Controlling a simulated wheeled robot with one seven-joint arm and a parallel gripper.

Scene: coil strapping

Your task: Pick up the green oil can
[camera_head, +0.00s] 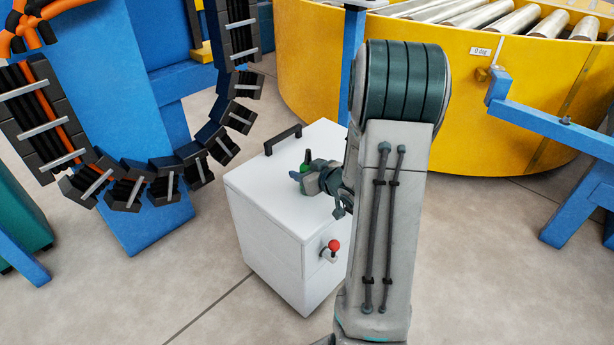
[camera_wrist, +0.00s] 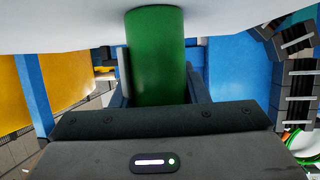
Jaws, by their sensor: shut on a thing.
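The green oil can (camera_wrist: 157,58) stands out in the wrist view as a green cylinder between the two fingers of my gripper (camera_wrist: 158,95). The gripper is shut on it. The can's far end meets the white surface at the top of that view; I cannot tell whether they still touch. Most of the can is hidden there by the gripper.
The cabinet has a black handle (camera_head: 283,138) at its back edge and a red-knobbed valve (camera_head: 333,246) on its side. A black cable chain (camera_head: 150,185) hangs at left before a blue post (camera_head: 115,100). A yellow roller turntable (camera_head: 470,120) and a blue rail (camera_head: 560,130) stand at right.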

